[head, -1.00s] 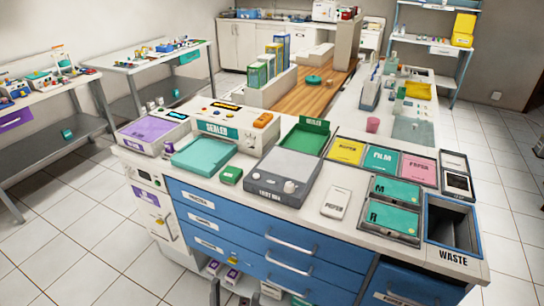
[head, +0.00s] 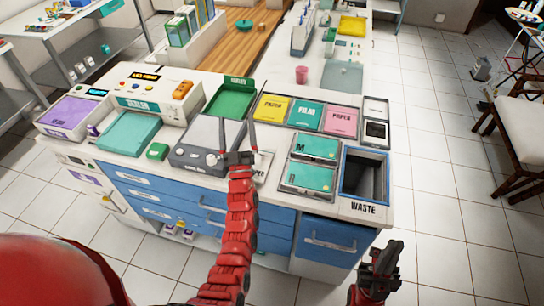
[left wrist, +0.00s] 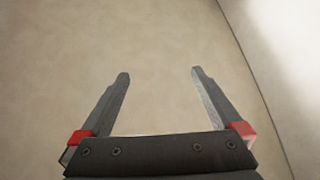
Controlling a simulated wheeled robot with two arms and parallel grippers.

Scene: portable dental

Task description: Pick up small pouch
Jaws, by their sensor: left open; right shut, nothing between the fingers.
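Two flat teal packets lie in a grey two-part holder on the counter in the head view. The upper packet (head: 316,148) is marked M. The lower packet (head: 308,178) bears a letter too small to read surely. I cannot tell for sure which item is the small pouch. My left gripper (head: 237,123) is open and empty, its fingers pointing up, in front of the grey device and left of the packets. In the left wrist view its open fingers (left wrist: 160,78) face a bare pale surface. My right gripper (head: 386,252) is shut and empty, low beyond the counter's front right corner.
The open waste bin (head: 365,178) is right of the packets. Yellow, teal and pink packs (head: 307,114) lie behind them. The grey device (head: 205,143), green tray (head: 231,99) and sealer (head: 150,92) fill the left. A chair (head: 520,130) stands at right.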

